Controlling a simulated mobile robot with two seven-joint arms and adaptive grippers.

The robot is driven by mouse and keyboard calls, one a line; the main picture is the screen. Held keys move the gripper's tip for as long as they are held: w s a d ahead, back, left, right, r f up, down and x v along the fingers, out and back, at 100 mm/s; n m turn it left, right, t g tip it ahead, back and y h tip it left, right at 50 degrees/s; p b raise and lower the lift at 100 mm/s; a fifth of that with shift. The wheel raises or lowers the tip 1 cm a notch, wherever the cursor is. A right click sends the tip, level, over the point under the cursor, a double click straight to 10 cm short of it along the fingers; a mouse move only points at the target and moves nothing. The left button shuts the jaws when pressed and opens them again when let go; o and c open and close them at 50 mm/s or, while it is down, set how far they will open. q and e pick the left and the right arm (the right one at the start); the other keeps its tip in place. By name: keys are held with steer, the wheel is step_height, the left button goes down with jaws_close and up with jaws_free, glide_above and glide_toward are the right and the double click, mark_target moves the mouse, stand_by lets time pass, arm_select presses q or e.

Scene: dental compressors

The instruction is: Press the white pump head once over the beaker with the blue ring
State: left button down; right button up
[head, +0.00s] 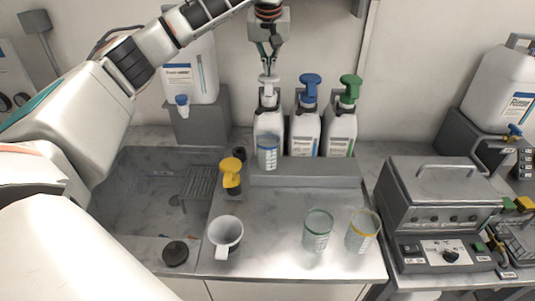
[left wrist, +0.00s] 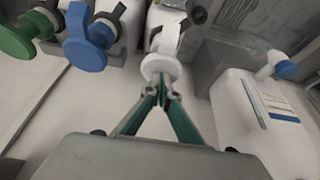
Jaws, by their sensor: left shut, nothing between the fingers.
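The white pump head (head: 268,82) tops the leftmost of three bottles standing in a row on a grey ledge. The beaker with the blue ring (head: 267,153) stands right in front of that bottle, under the spout side. My left gripper (head: 269,68) is shut and empty, pointing down just over the white pump head. In the left wrist view the closed fingertips (left wrist: 163,98) come up to the white disc of the pump head (left wrist: 161,67); I cannot tell whether they touch it. My right gripper is not in view.
Bottles with a blue pump head (head: 309,82) and a green pump head (head: 350,84) stand close to the right. A yellow pump (head: 231,172), a white mug (head: 226,236), a green-ringed beaker (head: 318,231) and a yellow-ringed beaker (head: 362,232) stand nearer. A sink lies left.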

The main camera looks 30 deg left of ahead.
mark_target(269, 78)
arm_select(q)
steer(key=shift+d+f, duration=0.1)
steer(key=shift+f, duration=1.6)
steer(key=shift+r, duration=2.45)
steer(key=shift+r, duration=0.15)
steer(key=shift+r, duration=2.9)
steer(key=shift+f, duration=0.1)
